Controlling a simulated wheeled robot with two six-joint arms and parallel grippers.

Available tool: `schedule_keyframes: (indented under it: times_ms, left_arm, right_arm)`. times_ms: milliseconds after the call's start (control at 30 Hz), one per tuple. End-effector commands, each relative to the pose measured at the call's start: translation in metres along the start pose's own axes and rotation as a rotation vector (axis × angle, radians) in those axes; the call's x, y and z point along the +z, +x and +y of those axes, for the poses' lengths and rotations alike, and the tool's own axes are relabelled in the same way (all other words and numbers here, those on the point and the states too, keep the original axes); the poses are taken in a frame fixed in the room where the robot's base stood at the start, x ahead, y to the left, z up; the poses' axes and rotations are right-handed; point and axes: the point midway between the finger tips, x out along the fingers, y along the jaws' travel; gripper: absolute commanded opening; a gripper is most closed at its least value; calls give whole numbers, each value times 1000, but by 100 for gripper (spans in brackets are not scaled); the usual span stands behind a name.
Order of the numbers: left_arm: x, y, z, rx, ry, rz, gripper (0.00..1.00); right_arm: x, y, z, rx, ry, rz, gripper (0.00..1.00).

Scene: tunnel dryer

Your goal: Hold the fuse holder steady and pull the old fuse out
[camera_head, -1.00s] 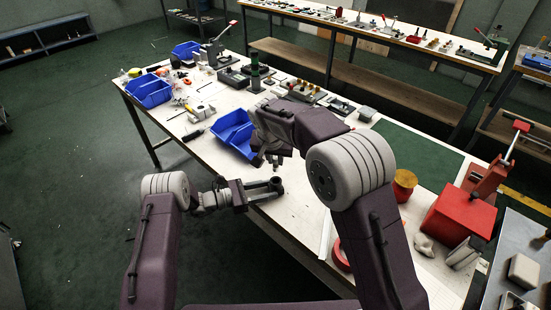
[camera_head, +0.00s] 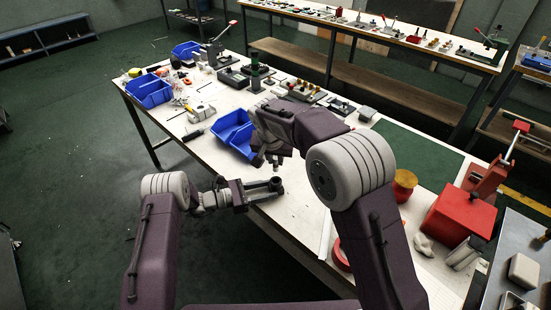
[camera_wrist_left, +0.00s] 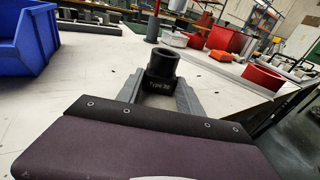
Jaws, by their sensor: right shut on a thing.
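The fuse holder (camera_wrist_left: 163,68) is a black upright ring on a block, between the two fingers of my left gripper (camera_wrist_left: 158,95) in the left wrist view. The fingers touch its base on both sides. In the head view the holder (camera_head: 277,184) sits at the tip of my left gripper (camera_head: 268,188), near the table's front edge. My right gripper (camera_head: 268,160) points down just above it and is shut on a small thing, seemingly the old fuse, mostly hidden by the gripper. A dark upright piece (camera_wrist_left: 153,27) shows above the holder's opening in the left wrist view; I cannot tell what it is.
A blue bin (camera_head: 232,134) stands behind the grippers, also near at left in the left wrist view (camera_wrist_left: 28,40). White table is clear left of the holder.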

Motion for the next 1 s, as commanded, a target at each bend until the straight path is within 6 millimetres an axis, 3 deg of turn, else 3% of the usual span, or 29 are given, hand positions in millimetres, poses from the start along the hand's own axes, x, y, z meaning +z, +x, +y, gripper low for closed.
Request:
schedule_keyframes:
  times_ms: [33,100,467,800,1000]
  left_arm:
    - [0,0,0,0,0,0,57]
    - [0,0,0,0,0,0,68]
    - [0,-7,1,1,0,0,68]
    - [0,-89,1,5,0,-1,68]
    - [0,-117,0,2,0,0,68]
  right_arm:
    - [0,0,0,0,0,0,0]
    - [0,0,0,0,0,0,0]
    - [0,0,0,0,0,0,0]
    - [0,0,0,0,0,0,0]
    - [0,0,0,0,0,0,0]
